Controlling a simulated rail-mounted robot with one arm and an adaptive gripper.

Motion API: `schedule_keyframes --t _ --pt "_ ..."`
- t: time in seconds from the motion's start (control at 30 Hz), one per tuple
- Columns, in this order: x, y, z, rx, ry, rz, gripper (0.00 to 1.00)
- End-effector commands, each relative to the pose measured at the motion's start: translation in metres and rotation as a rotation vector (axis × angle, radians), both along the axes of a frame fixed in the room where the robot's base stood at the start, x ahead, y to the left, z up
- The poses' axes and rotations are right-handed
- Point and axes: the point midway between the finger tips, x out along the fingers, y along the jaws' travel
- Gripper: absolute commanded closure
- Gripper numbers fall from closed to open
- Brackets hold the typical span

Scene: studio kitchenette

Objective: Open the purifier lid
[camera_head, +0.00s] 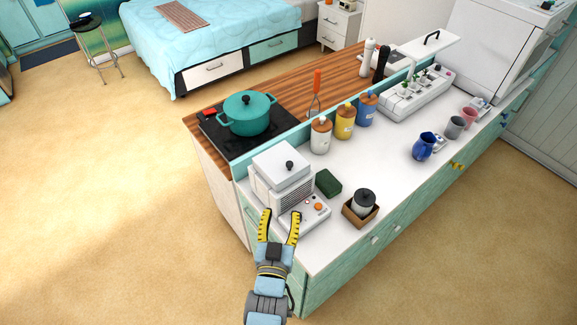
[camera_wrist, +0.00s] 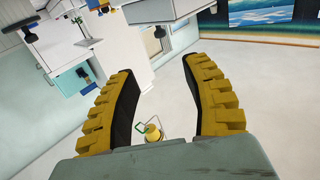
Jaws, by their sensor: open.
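The purifier (camera_head: 275,190) is a white boxy appliance with a slatted side, at the near left end of the white counter. Its square white lid (camera_head: 278,160) lies on top and looks shut, with a small dark knob (camera_head: 289,166) on it. My gripper (camera_head: 280,213) has two yellow-and-black fingers spread apart with nothing between them. In the head view it is in front of the purifier's near side, below the lid in the picture. The fingers also show wide open and empty in the wrist view (camera_wrist: 158,66). I cannot tell whether they touch the purifier.
A small panel with an orange knob (camera_head: 318,206) is beside the purifier. A green block (camera_head: 328,183) and a dark-lidded jar (camera_head: 364,201) in a wooden holder stand to the right. A teal pot (camera_head: 247,113) sits on the hob behind. Open floor lies left.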

Motion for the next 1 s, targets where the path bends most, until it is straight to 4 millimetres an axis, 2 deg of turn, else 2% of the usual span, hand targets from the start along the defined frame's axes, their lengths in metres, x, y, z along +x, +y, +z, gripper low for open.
schedule_keyframes --t 1.0 --pt "0.12 -0.015 0.001 0.0 -0.001 -0.001 0.52"
